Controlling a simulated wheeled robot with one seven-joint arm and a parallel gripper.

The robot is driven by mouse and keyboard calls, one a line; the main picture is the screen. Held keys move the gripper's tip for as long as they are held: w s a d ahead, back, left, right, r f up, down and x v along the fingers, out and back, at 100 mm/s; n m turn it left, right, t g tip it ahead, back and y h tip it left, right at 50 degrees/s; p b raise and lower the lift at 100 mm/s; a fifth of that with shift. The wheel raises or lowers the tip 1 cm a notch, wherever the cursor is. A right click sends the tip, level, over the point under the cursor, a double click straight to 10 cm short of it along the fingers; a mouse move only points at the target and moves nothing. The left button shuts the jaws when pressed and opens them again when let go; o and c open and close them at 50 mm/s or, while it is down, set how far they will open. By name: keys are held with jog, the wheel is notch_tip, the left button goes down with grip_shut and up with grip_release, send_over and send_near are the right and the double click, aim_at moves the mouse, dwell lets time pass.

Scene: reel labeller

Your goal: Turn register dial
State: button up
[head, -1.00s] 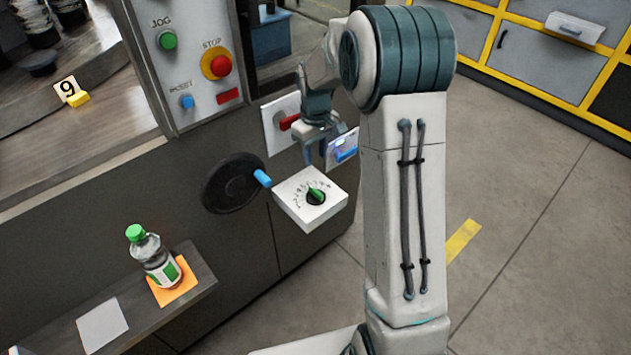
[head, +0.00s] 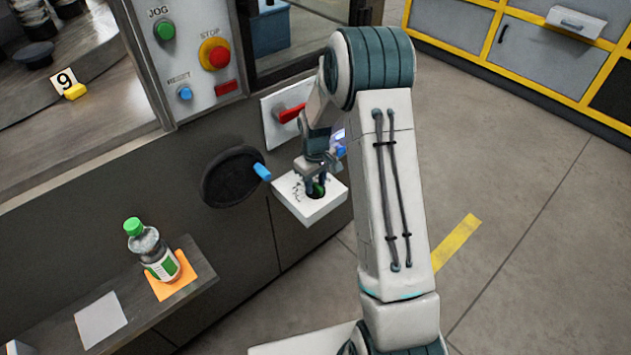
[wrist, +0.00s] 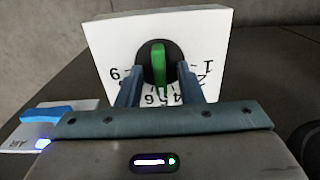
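The register dial is a green knob (wrist: 159,64) on a black disc, set in a white box (head: 318,208) with numbers around it. In the head view the green knob (head: 318,188) shows partly, between and below my fingers. My gripper (wrist: 160,88) is open. In the wrist view one finger is on each side of the green knob, with a gap to it on both sides. The knob points roughly straight up and down in that view. The fingertips are over the black disc; I cannot tell their exact height above the box face.
A black handwheel (head: 232,178) with a blue handle is just left of the dial box. A red switch (head: 291,113) on a white plate is above it. A shelf (head: 200,273) with a green-capped bottle (head: 152,252) is lower left. A blue item (wrist: 45,113) lies left in the wrist view.

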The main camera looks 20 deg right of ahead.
aim_at(316, 184)
jog(key=shift+c, duration=0.3)
grip_shut()
jog(key=shift+m+b, duration=0.5)
jog(key=shift+m, duration=1.5)
jog(key=shift+o, duration=0.3)
grip_release()
jog(key=shift+r, duration=0.15)
notch_tip(316, 184, up, 14)
jog(key=p, duration=0.1)
jog(key=shift+f, duration=0.2)
